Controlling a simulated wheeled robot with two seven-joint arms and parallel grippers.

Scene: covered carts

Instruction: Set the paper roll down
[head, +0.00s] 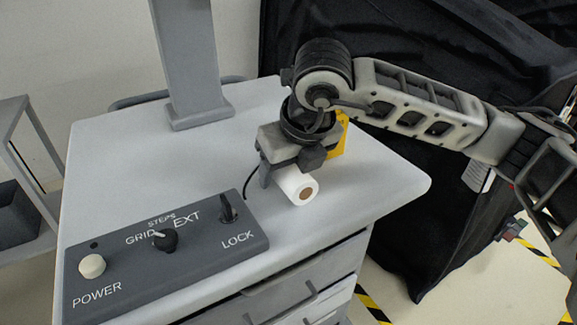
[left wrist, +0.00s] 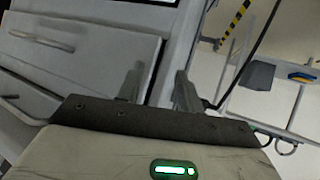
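The paper roll (head: 298,187) is a small white cylinder with a brown core end facing the front right. It lies on its side at the right part of the grey cart top (head: 120,150), under my right gripper (head: 284,176). The right gripper points down with a finger at the roll's left side; its other finger is hidden, so I cannot tell whether it grips the roll. Any gap between roll and cart top is not clear. My left gripper (left wrist: 158,92) shows in the left wrist view with its fingers apart and nothing between them, beside the cart's drawers.
A dark control panel (head: 165,255) with a white button, a knob and a lock switch lies along the cart's front edge. A yellow object (head: 341,135) stands behind the right gripper. A grey post (head: 188,60) rises at the back. The cart top's left side is clear.

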